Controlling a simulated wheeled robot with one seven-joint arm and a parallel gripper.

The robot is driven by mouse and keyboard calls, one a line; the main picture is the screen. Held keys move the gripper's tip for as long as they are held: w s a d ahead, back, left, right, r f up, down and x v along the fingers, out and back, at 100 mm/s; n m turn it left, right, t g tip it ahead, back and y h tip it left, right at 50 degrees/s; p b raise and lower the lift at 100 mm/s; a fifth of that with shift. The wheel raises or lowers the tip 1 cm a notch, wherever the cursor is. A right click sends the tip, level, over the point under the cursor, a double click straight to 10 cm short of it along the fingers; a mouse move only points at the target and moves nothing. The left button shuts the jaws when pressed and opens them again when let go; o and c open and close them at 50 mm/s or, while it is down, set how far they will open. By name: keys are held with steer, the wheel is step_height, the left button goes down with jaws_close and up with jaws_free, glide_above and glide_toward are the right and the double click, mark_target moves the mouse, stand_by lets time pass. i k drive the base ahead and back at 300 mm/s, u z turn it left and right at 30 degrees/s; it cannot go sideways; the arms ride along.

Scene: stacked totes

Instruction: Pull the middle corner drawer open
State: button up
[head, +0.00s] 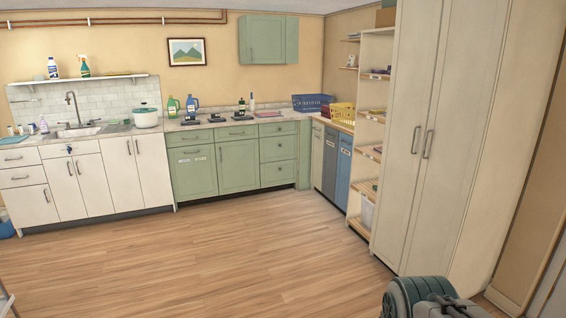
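The green base cabinet near the room's corner has a stack of three drawers at its right end. The middle corner drawer (271,150) has a small dark knob and looks shut, its front flush with the others. The top drawer (268,129) and the bottom drawer (270,174) also look shut. My gripper is not in view, so its opening and its place relative to the drawer cannot be seen.
The wooden floor (200,255) is clear up to the cabinets. A tall cream cabinet (398,190) and an open shelf unit (375,130) stand along the right. White cabinets (110,185) with a sink are at the left.

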mark_target(274, 149)
steer(key=u, duration=0.1)
steer(key=i, duration=1.25)
steer(key=u, duration=0.3)
steer(key=i, duration=4.85)
steer(key=z, duration=0.1)
steer(key=i, duration=1.6)
steer(key=z, duration=0.2)
